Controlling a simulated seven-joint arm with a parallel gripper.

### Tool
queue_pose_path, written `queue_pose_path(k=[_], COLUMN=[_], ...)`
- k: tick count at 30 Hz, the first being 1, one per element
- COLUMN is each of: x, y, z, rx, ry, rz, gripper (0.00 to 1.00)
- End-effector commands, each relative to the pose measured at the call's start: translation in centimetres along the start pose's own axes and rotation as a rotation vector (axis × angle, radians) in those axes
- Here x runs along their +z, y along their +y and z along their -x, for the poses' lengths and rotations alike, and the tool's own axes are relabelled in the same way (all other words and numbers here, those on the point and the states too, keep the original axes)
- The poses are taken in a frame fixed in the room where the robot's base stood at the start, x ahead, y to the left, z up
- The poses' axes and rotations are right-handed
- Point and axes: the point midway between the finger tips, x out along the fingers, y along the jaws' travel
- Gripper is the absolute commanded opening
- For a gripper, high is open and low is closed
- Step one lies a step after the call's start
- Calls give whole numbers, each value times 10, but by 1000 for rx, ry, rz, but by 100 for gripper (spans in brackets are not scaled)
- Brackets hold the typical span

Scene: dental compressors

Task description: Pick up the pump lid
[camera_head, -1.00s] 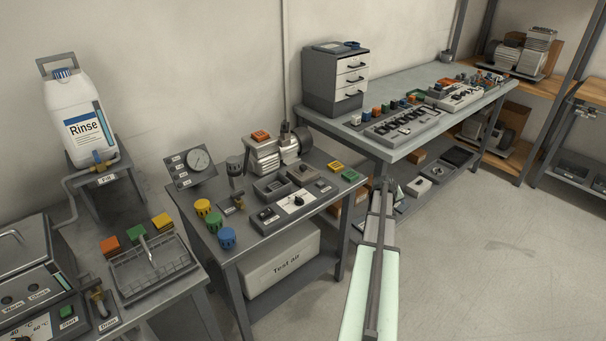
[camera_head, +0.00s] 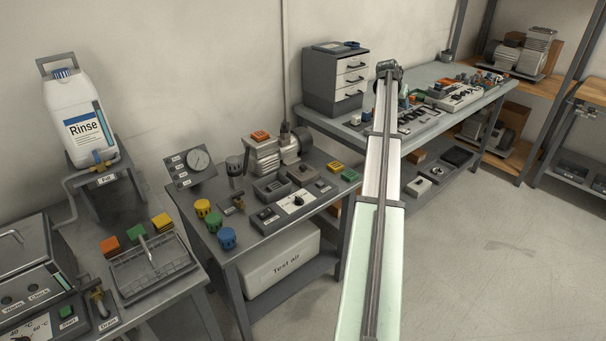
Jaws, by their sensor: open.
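A pump (camera_head: 266,155) with a ribbed light-grey body stands at the back of the middle table, an orange piece (camera_head: 261,136) on its top. A flat grey block with a small knob (camera_head: 303,174) lies in front of it, beside an open grey tray (camera_head: 271,187). I cannot tell for certain which piece is the pump lid. My gripper (camera_head: 389,67) is at the far end of my raised arm, above the right workbench and away from the pump. It is open; its fingers are small and nothing shows held in it.
Yellow, green and blue caps (camera_head: 215,223) stand at the middle table's left front. A gauge panel (camera_head: 190,167) stands behind them. A drawer cabinet (camera_head: 336,80) is on the right workbench (camera_head: 415,155), near my gripper. Open floor lies to the right.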

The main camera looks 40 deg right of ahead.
Motion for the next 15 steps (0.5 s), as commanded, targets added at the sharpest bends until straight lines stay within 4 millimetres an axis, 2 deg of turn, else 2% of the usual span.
queue_pose_path(k=[1, 5, 9, 12, 15], x=[13, 59, 126, 169, 203], y=[-29, -98, -173, -215, -244], z=[8, 26, 50, 70, 88], rx=[-27, -73, -83, -67, -42], ry=[-43, -190, -381, -504, -598], rz=[-32, -124, -207, -248, -275], gripper=[57, 57, 57, 57, 57])
